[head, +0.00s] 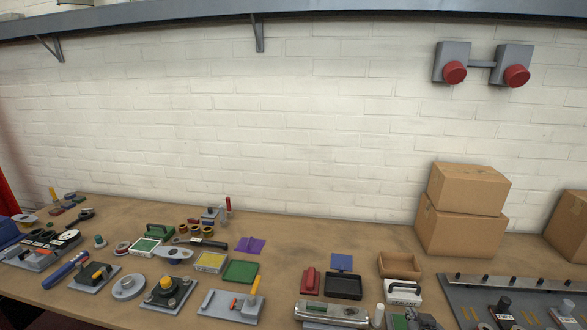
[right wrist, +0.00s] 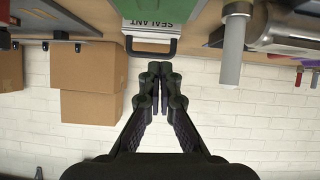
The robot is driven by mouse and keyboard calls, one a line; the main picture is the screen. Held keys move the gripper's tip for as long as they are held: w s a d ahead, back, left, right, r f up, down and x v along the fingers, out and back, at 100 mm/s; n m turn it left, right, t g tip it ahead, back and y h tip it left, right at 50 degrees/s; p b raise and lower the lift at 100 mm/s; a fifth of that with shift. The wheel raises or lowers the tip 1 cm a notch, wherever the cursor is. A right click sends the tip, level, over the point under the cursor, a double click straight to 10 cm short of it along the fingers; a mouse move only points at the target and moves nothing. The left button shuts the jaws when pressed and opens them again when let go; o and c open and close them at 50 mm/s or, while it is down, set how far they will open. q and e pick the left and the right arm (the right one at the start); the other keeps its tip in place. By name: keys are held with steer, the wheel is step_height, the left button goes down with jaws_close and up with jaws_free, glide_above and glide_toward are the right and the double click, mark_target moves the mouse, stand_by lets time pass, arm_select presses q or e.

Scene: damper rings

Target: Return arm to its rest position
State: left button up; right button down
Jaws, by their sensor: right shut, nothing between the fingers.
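My right gripper (right wrist: 159,72) shows in the right wrist view with its two dark fingers together and nothing between them. Its fingertips appear just below the dark handle of a case marked SEALANT (right wrist: 160,22) in that picture. I cannot tell whether they touch the handle. The same case (head: 403,291) stands on the workbench (head: 340,237) in the head view, right of the middle. The right gripper is hard to make out in the head view. My left gripper is not in either view.
Two stacked cardboard boxes (head: 461,232) stand at the back right, by the brick wall. A grey rack (head: 510,290) lies in front of them. A black tray (head: 343,286) and an open brown box (head: 400,264) are near the case. Several small fixtures crowd the left side.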

steer(key=s+a+f+n+g+y, duration=0.15)
steer(key=s+a+g, duration=0.35)
steer(key=s, duration=0.6)
steer(key=s+a+f+n+g+y, duration=0.1)
steer(key=s+a+f+n+g, duration=0.15)
steer(key=s+a, duration=0.65)
steer(key=s+d+f+m+g, duration=0.1)
steer(key=s+d+f, duration=0.15)
steer(key=f, duration=1.15)
steer(key=s+d+f+g, duration=0.1)
steer(key=s+d+f, duration=0.15)
steer(key=f, duration=1.05)
steer(key=s+d+f, duration=0.1)
steer(key=s+f, duration=1.3)
steer(key=s, duration=0.3)
steer(key=shift+s+f, duration=0.35)
steer(key=shift+f, duration=0.05)
steer(key=shift+g, duration=0.25)
